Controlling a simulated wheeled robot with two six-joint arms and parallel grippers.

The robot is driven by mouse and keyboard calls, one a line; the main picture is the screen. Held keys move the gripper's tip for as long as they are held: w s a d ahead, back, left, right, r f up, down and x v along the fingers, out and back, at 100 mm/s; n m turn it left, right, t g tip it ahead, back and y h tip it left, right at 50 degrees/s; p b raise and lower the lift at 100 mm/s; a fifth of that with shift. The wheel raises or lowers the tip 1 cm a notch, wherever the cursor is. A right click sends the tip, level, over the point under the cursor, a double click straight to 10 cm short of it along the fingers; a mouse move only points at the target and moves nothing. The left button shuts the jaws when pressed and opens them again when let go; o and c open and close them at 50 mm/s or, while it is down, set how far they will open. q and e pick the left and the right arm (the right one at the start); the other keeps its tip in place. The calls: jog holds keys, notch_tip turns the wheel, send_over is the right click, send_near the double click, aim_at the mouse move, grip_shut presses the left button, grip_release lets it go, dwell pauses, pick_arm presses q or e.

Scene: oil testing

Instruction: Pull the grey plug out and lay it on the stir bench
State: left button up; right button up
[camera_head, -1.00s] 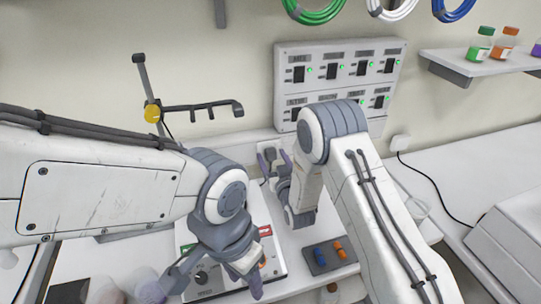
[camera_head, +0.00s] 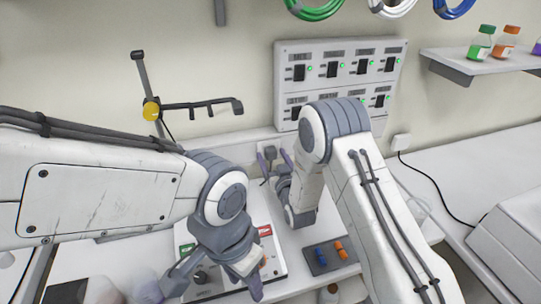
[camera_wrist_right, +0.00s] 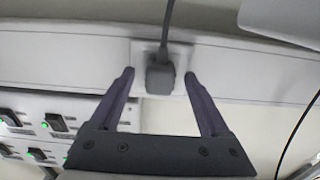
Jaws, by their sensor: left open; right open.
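The grey plug (camera_wrist_right: 160,78) sits in a white wall socket (camera_wrist_right: 148,50) in the right wrist view, its dark cable crossing the picture's top edge. It also shows small in the head view (camera_head: 270,153). My right gripper (camera_wrist_right: 158,75) is open, with one purple finger on each side of the plug and visible gaps between. In the head view it is at the wall (camera_head: 274,160). My left gripper (camera_head: 212,287) is open and low over the white unit with a knob and green and red labels, apparently the stir bench (camera_head: 277,262). The left gripper hides part of that unit.
A switch panel (camera_head: 340,57) with green lights is above the plug. A dark tray (camera_head: 328,262) with blue and orange pieces lies right of the unit. A metal stand (camera_head: 141,75) with a yellow knob rises at left. The counter at far right holds a white box (camera_head: 505,240).

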grip_shut()
jog(key=v, duration=0.6)
jog(key=shift+b, duration=0.3)
dwell(0.9)
